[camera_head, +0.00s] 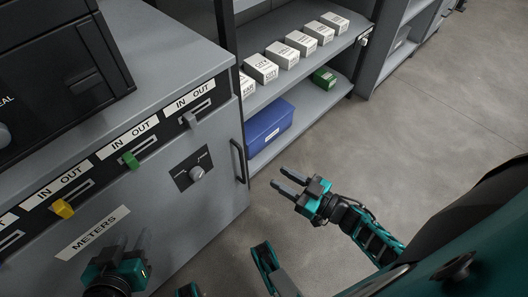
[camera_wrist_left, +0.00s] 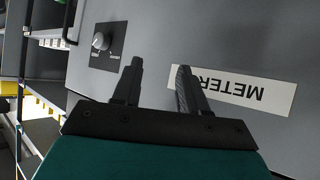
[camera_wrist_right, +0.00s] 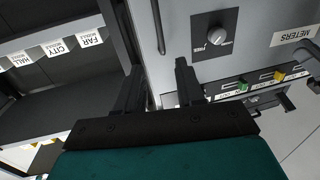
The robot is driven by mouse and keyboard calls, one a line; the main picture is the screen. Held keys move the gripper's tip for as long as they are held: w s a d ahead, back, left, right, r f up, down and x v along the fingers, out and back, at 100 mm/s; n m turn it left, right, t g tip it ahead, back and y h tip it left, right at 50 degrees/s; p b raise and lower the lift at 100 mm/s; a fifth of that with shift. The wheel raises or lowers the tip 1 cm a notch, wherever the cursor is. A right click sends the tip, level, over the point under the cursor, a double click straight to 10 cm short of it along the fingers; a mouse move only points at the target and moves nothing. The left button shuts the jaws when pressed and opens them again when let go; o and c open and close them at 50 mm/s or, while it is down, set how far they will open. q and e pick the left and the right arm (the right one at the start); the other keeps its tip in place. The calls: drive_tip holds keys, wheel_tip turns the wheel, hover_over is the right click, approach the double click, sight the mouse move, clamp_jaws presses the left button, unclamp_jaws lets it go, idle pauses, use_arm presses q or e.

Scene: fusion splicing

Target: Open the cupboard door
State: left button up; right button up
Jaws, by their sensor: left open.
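The grey cupboard door (camera_head: 150,215) carries a METERS label (camera_head: 92,233), a round knob (camera_head: 196,173) on a dark plate and an upright black bar handle (camera_head: 238,162) near its right edge. The door looks closed. My left gripper (camera_head: 133,240) is open and empty in front of the door, low near the label; the left wrist view shows the label and knob beyond its fingers (camera_wrist_left: 160,68). My right gripper (camera_head: 280,178) is open and empty, to the right of the handle and apart from it. The handle (camera_wrist_right: 158,25) also shows beyond its fingers in the right wrist view.
Sliders with IN OUT labels (camera_head: 130,138) line the panel above the door. A black device (camera_head: 55,65) sits on top. Right of the cupboard, open shelves hold white boxes (camera_head: 261,68), a green box (camera_head: 324,78) and a blue bin (camera_head: 268,128). The floor (camera_head: 420,130) at right is clear.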

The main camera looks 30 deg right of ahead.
use_arm(q)
drive_tip(key=shift+w+d+f+b, duration=0.2)
drive_tip(key=shift+d+f+b, duration=0.6)
drive_tip(key=shift+b, duration=0.75)
use_arm(e)
drive_tip(key=x, duration=1.2)
drive_tip(key=shift+w+a+f+y, duration=0.2)
drive_tip(key=shift+w+a+y, duration=0.05)
drive_tip(key=shift+y, duration=0.05)
drive_tip(key=shift+c, duration=0.4)
use_arm(q)
drive_tip(key=shift+a+f, duration=0.1)
drive_tip(key=shift+f, duration=0.05)
use_arm(e)
clamp_jaws()
